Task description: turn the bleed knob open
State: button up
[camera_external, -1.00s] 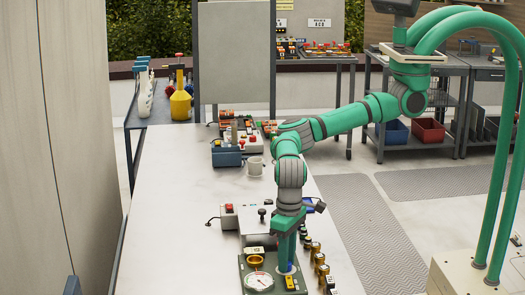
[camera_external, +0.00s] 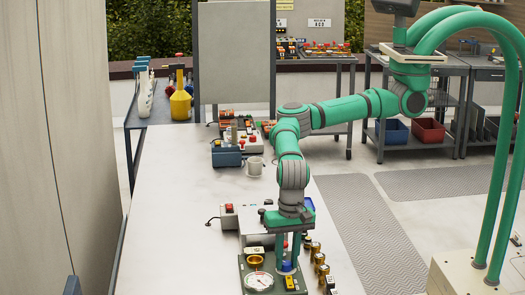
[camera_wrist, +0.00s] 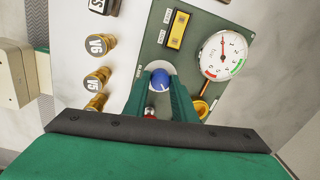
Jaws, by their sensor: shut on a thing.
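The blue knob (camera_wrist: 161,80), with a small white mark on its top, sits on a pale round base on the green panel (camera_wrist: 203,30). It also shows low in the external view (camera_external: 286,266). My gripper (camera_wrist: 160,90) points down at the panel, with its two green fingers closed on opposite sides of the knob. In the external view my gripper (camera_external: 287,262) stands over the panel's right part. The white dial gauge (camera_wrist: 222,55) and a yellow block (camera_wrist: 178,30) are on the same panel. Label text near the knob is too small to read.
Brass tagged pieces (camera_wrist: 98,78), two marked V6 and V5, stand in a row beside the panel. The bench's left side (camera_external: 170,220) is clear.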

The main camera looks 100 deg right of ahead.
aim_at(289, 263)
jog(key=m, duration=0.3)
jog(key=shift+r+m, duration=0.1)
jog(key=shift+m, duration=2.1)
jog(key=o, duration=1)
jog(key=shift+o, duration=0.2)
notch_tip(289, 263, up, 11)
jog(key=shift+s+a, duration=0.15)
jog(key=shift+s, duration=0.05)
jog(key=shift+f, duration=0.2)
